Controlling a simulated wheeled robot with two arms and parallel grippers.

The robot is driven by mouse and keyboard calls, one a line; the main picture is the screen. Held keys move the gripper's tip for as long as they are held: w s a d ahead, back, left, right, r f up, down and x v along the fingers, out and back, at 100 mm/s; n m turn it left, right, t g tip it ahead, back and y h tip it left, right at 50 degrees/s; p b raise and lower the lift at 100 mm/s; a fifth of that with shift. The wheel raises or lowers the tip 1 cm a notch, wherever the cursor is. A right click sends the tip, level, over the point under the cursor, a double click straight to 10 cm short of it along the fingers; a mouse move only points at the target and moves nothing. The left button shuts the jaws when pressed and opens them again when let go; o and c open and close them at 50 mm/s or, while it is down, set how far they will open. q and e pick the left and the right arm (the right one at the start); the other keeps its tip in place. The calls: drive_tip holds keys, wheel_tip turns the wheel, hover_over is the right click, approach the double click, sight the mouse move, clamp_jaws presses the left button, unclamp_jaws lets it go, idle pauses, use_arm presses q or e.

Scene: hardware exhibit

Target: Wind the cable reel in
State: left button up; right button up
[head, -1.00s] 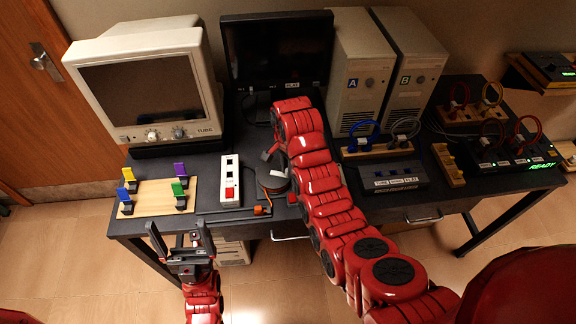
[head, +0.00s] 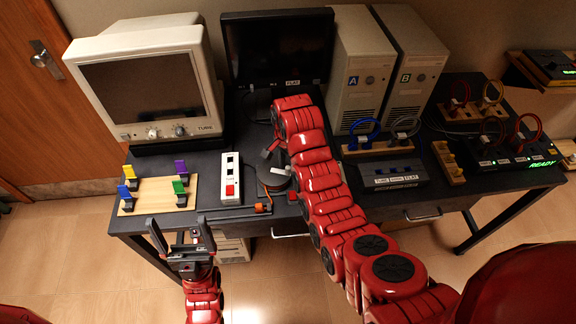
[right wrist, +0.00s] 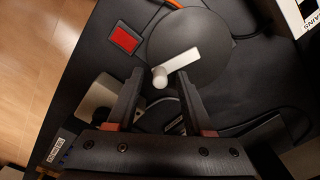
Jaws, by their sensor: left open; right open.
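The cable reel (head: 274,180) is a dark round drum near the desk's front edge, partly hidden by my right gripper (head: 271,150). In the right wrist view the reel's disc (right wrist: 210,38) fills the upper middle. A white crank arm (right wrist: 182,63) lies across it, ending in a round white knob (right wrist: 160,77). My right gripper (right wrist: 159,90) is open, its fingers on either side of the knob, close to it; I cannot tell if they touch it. An orange cable end (head: 263,207) lies in front of the reel. My left gripper (head: 180,224) is open and empty, in front of the desk.
A white switch box (head: 230,180) with a red button stands left of the reel. Further left are a wooden board (head: 154,206) with coloured clips and a monitor (head: 145,80). Two computer towers (head: 360,70) stand behind my right arm. A red square (right wrist: 125,38) lies beside the reel.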

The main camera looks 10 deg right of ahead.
wheel_tip(320, 180, up, 17)
drive_tip(key=p, duration=1.4)
drive_tip(key=shift+r, duration=0.1)
